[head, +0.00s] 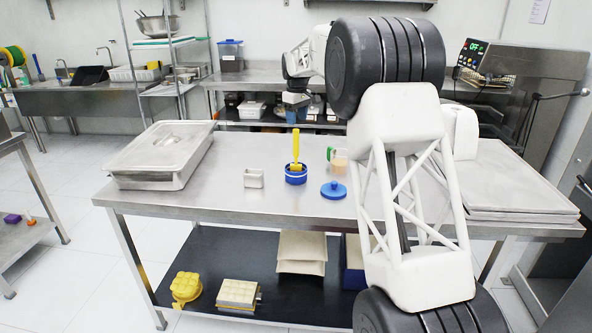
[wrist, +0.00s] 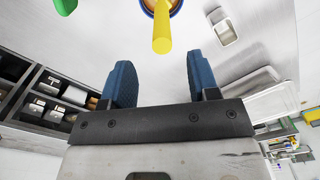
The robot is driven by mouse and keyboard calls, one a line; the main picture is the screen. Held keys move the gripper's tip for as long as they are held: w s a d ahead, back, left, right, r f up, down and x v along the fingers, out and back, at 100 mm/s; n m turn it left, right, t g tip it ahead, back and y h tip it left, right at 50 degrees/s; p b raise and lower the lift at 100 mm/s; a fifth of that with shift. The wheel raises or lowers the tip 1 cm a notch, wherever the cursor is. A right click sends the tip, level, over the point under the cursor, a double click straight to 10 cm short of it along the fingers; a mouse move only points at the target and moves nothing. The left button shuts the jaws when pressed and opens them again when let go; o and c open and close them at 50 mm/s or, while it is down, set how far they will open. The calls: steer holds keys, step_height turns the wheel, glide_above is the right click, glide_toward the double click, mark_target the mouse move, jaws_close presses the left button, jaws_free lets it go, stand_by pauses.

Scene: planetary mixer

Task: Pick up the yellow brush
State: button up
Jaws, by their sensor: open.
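The yellow brush (head: 296,152) stands upright, handle up, in a small blue round pot (head: 295,178) near the middle of the steel table. In the wrist view the brush (wrist: 162,35) shows handle end first at top centre, and the pot's rim is mostly cut off. My gripper (head: 296,101) is at the table's far side, above and behind the brush in the picture. Its two blue fingers (wrist: 161,75) are spread apart with nothing between them. The brush handle lies beyond the fingertips, roughly in line with the gap.
On the steel table (head: 225,200), a blue lid (head: 333,190) lies right of the pot and a small metal holder (head: 253,178) stands left. A green-handled item (head: 338,158) is behind the lid. A lidded pan (head: 165,155) is at left; trays (head: 510,185) are at right.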

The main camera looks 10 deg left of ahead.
steer(key=shift+f, duration=1.05)
steer(key=shift+f, duration=0.1)
glide_above(296, 154)
steer(key=w, duration=0.1)
steer(key=shift+f, duration=2.55)
steer(key=shift+c, duration=0.3)
jaws_close()
